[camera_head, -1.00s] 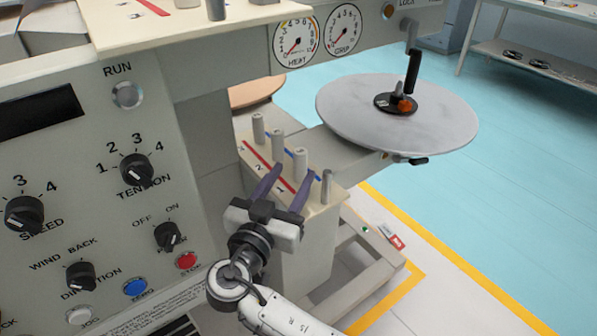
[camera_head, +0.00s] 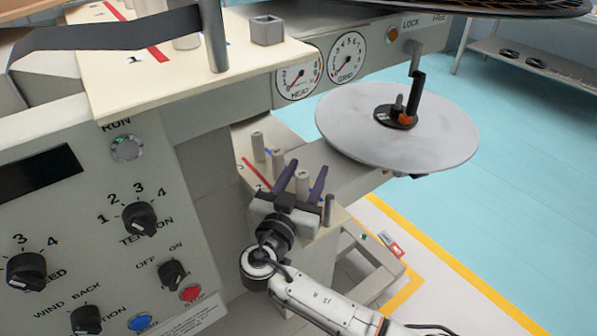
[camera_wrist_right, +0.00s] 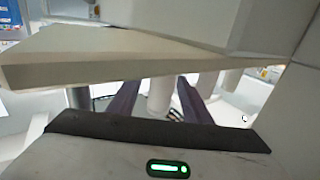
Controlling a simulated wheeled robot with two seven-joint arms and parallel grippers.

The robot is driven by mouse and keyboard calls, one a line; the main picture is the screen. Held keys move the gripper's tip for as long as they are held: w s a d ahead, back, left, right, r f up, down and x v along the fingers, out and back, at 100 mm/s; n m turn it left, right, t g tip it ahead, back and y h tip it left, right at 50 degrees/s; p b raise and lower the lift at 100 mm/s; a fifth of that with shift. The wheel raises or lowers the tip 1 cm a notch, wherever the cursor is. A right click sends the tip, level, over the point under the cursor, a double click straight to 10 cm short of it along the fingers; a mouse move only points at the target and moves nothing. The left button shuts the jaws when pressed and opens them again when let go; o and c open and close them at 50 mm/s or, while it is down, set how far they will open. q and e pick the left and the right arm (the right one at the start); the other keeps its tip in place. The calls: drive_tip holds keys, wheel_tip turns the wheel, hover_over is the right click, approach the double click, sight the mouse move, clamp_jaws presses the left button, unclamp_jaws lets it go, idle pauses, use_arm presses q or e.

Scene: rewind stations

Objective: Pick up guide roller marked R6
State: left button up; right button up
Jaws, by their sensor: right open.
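Several pale cylindrical guide rollers stand upright on a low cream shelf (camera_head: 335,222) with red stripes. No R6 mark is readable on any of them. My right gripper (camera_head: 304,168) is open, its two dark purple fingers over the shelf. One pale roller (camera_head: 302,182) shows between the fingers in the head view. In the right wrist view a pale roller (camera_wrist_right: 159,96) stands between the open fingers (camera_wrist_right: 160,98), with visible gaps on both sides. Two other rollers stand further back, a pale one (camera_head: 257,146) at the far left. My left gripper is out of view.
The control panel (camera_head: 95,215) with knobs stands at left. An upper cream shelf (camera_head: 120,80) with posts and a dark strip overhangs it. A round grey disc (camera_head: 398,135) with a crank is at right. Open blue floor (camera_head: 520,190) lies beyond.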

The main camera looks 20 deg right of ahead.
drive_tip(key=shift+x, duration=0.85)
drive_tip(key=shift+f, duration=0.1)
drive_tip(key=shift+c, duration=0.6)
drive_tip(key=shift+s, duration=0.1)
clamp_jaws()
